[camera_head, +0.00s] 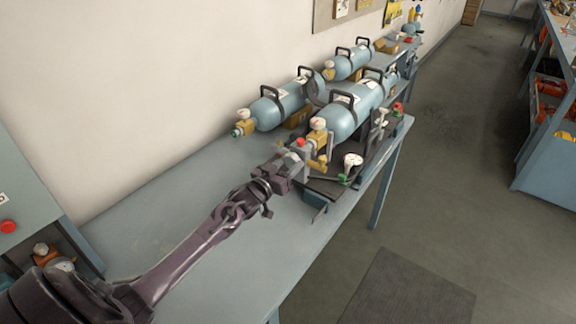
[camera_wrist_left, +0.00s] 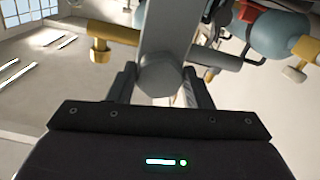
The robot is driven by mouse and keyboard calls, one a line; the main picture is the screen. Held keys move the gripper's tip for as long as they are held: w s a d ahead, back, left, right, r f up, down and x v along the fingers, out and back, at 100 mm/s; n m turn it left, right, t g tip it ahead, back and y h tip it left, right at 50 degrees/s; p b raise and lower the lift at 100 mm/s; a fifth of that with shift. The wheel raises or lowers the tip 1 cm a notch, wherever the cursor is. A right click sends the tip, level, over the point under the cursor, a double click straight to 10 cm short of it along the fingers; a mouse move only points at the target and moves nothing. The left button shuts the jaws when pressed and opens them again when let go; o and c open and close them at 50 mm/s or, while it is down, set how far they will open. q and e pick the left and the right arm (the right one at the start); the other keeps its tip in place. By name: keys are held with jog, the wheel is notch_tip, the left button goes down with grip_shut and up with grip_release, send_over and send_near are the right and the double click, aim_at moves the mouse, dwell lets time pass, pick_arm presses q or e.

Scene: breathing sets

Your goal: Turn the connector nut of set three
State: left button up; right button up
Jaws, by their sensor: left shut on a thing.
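The nearest breathing set (camera_head: 345,118) has a light blue cylinder with black handles and a brass valve (camera_head: 318,140) at its near end. I cannot read which set is number three. My left gripper (camera_head: 291,167) is at this valve end, just below a red knob. In the left wrist view, the left gripper (camera_wrist_left: 162,88) is shut on a grey faceted piece (camera_wrist_left: 158,74), which looks like the connector nut. A grey bar runs up from it, and a brass fitting (camera_wrist_left: 112,33) lies to its left. The nut is hidden in the head view. My right gripper is not in view.
Two more blue cylinders (camera_head: 283,103) (camera_head: 350,65) lie farther along the wall. A white gauge (camera_head: 352,160) and a dark tray are right of my gripper. The near bench top (camera_head: 190,195) is clear. A blue shelf (camera_head: 548,150) stands across the aisle.

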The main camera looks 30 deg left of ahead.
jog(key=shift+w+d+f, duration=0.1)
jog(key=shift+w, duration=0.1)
pick_arm(q)
jog(key=shift+m, duration=0.5)
jog(key=shift+m+b, duration=0.4)
jog(key=shift+m, duration=0.2)
jog(key=m+b, duration=0.1)
jog(key=m, duration=0.1)
jog(key=shift+a+m, duration=0.1)
jog(key=shift+m, duration=1.3)
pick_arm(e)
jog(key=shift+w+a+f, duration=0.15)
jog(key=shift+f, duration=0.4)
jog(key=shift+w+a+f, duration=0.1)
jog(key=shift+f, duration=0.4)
pick_arm(q)
jog(key=o, duration=1)
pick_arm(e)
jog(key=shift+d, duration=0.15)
